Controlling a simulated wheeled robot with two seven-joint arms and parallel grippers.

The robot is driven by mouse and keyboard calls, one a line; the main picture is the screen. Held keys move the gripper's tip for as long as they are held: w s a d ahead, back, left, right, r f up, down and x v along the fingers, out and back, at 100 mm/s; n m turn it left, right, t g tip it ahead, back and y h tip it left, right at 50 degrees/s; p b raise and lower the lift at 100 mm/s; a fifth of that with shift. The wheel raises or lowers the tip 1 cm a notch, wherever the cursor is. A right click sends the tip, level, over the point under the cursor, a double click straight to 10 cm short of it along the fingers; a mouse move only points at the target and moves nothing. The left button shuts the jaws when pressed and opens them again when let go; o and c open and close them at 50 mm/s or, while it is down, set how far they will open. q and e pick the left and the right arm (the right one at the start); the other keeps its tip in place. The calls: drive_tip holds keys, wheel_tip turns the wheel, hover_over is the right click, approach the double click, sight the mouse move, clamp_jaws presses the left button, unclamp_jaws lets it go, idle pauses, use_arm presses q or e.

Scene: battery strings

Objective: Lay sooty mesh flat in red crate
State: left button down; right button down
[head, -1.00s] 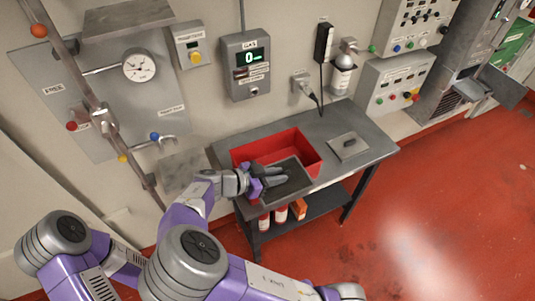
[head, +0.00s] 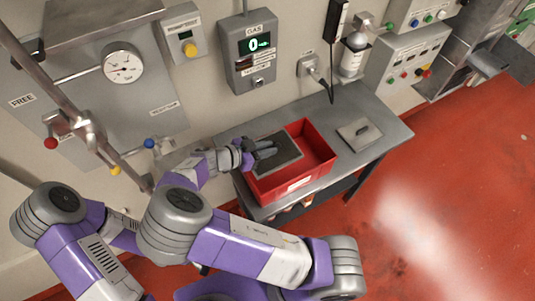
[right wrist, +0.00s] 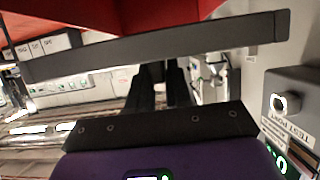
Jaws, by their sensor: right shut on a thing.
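The red crate (head: 322,150) stands open on the grey bench, with a white label on its front wall. The sooty mesh (head: 285,153), a dark grey framed panel, is over the crate's left part, roughly level. In the right wrist view the mesh (right wrist: 220,34) shows edge-on as a dark bar, with the red crate (right wrist: 70,18) beyond it. My right gripper (head: 262,149) is shut on the mesh; its dark fingers (right wrist: 158,85) meet the panel. Whether the mesh touches the crate is unclear. My left gripper is out of view.
The grey bench (head: 380,115) carries a flat grey plate with a handle (head: 359,131) right of the crate. A gas meter (head: 253,55), a socket with cable and a bottle (head: 352,58) are on the wall behind. The red floor at right is clear.

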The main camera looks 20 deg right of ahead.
wheel_tip(320, 180, down, 4)
drive_tip(key=shift+r, duration=0.2)
drive_tip(key=shift+f+b, duration=0.6)
drive_tip(key=shift+b, duration=0.15)
drive_tip(key=c, duration=1)
unclamp_jaws()
drive_tip(key=shift+c, duration=0.2)
drive_tip(key=shift+r, duration=0.1)
